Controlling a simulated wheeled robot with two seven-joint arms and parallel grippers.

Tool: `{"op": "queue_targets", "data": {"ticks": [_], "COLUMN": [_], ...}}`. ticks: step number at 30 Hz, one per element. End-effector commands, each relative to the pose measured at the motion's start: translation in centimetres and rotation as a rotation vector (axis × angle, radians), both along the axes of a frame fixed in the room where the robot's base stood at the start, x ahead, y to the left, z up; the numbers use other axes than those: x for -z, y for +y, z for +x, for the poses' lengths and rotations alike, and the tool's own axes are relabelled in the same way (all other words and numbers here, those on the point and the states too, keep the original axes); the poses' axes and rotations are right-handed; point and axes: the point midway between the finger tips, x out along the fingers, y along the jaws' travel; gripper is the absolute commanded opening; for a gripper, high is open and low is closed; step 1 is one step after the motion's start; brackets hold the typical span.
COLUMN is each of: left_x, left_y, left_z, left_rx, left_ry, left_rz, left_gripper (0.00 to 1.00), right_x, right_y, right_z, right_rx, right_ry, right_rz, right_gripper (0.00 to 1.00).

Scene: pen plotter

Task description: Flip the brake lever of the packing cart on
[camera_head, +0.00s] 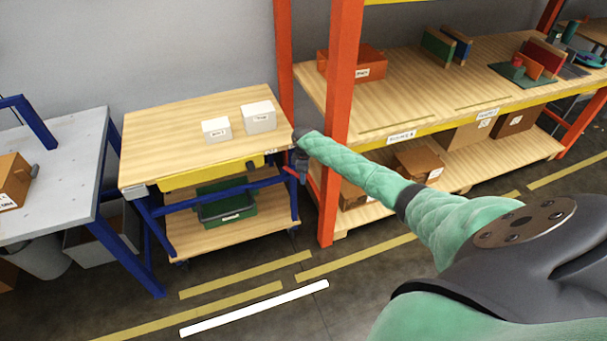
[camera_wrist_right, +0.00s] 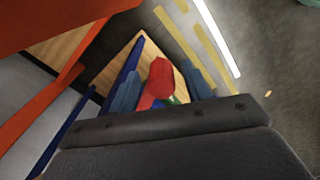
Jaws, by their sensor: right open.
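The packing cart (camera_head: 160,165) has a wooden top, a blue frame and a lower wooden shelf. My right arm reaches to its right end, and my right gripper (camera_head: 301,166) points down beside the frame there. In the right wrist view the red brake lever (camera_wrist_right: 158,82) lies between the two separated fingers of the right gripper (camera_wrist_right: 163,75). A bit of red shows next to the gripper in the head view. I cannot tell whether a finger touches the lever. The lever's base is hidden. My left gripper is not in view.
Two white boxes (camera_head: 258,117) sit on the cart top, and a green bin (camera_head: 228,208) is on its lower shelf. An orange rack post (camera_head: 338,120) stands close to the right gripper. A grey table (camera_head: 62,150) is at the left. The floor in front is clear.

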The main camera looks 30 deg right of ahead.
Motion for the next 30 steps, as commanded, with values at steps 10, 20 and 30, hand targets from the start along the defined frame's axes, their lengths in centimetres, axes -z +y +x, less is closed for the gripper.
{"op": "queue_targets", "data": {"ticks": [10,20,30], "left_x": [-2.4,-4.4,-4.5], "left_y": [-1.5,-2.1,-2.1], "left_z": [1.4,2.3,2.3], "left_rx": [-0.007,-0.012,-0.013], "left_ry": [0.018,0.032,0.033], "left_rz": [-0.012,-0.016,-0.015], "left_gripper": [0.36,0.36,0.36], "right_x": [-4.3,-7.4,-7.6], "right_y": [-0.1,-0.1,-0.1], "right_z": [0.1,0.1,0.1], "right_rx": [-0.001,0.000,0.000], "right_ry": [-0.003,-0.001,0.000], "right_rz": [-0.001,0.000,0.000], "right_gripper": [0.49,0.49,0.49]}}
